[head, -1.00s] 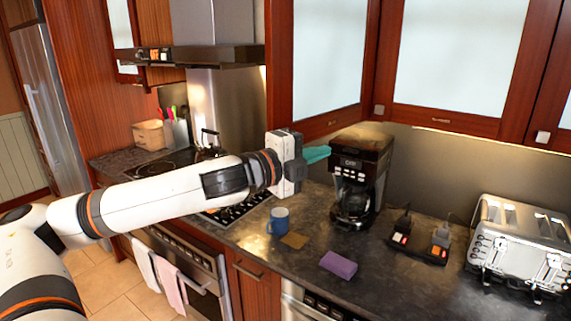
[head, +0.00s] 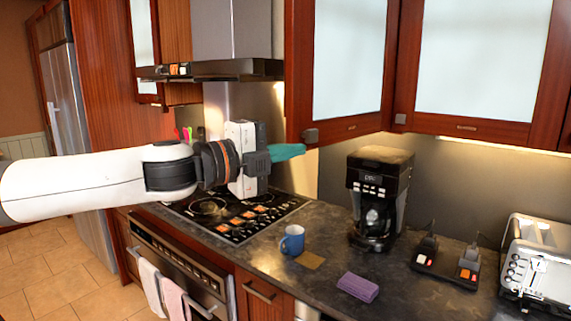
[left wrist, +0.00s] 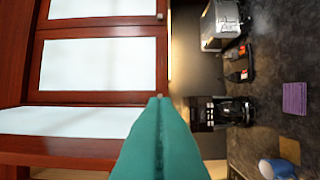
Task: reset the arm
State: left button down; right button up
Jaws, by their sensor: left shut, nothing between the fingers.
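My left arm comes in from the left in the head view. Its gripper (head: 289,151), with teal fingers, is raised in the air near the lower edge of the wall cabinets, in front of the range hood area. The fingers are shut together and hold nothing. In the left wrist view the teal fingers (left wrist: 160,145) lie against each other and point toward the cabinets and the coffee maker. My right gripper is not in view.
A coffee maker (head: 378,200), blue mug (head: 292,240), purple sponge (head: 358,287) and silver toaster (head: 538,255) stand on the dark counter (head: 320,225). A stove top (head: 235,212) lies below my arm. Wall cabinets (head: 345,60) hang close to the gripper.

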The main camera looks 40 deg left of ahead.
pick_arm(q)
jog(key=w+d+f+n+g, duration=0.1)
jog(key=d+f+n, duration=0.25)
jog(key=f, duration=0.75)
jog(key=w+d+f+n+g+y, duration=0.15)
jog(key=d+f, duration=0.25)
jog(key=f, duration=0.6)
jog(key=w+d+f+n+g, duration=0.1)
jog(key=d+f+n+g, duration=0.2)
jog(key=f, duration=0.8)
jog(key=s+d+f+n+g+y, duration=0.1)
jog(key=s+d+f+n+g, duration=0.2)
jog(key=s+f, duration=0.4)
jog(key=s+d+f+n+g+y, duration=0.1)
jog(key=s+f+n+g, duration=0.25)
jog(key=s+f, duration=0.4)
jog(key=s+d+f+n+g+y, duration=0.1)
jog(key=s+d+f+n+g, duration=0.1)
jog(key=s+f+n, duration=0.35)
jog(key=s+f+m+g, duration=0.1)
jog(key=s+f, duration=0.1)
jog(key=f, duration=1.2)
jog(key=s+f, duration=0.2)
jog(key=f, duration=1.2)
jog(key=s+a+f+g, duration=0.1)
jog(key=s+a+f, duration=0.2)
jog(key=s+f, duration=1.2)
jog(key=shift+s+f+m, duration=0.2)
jog(key=shift+s+m, duration=0.1)
jog(key=shift+s, duration=0.35)
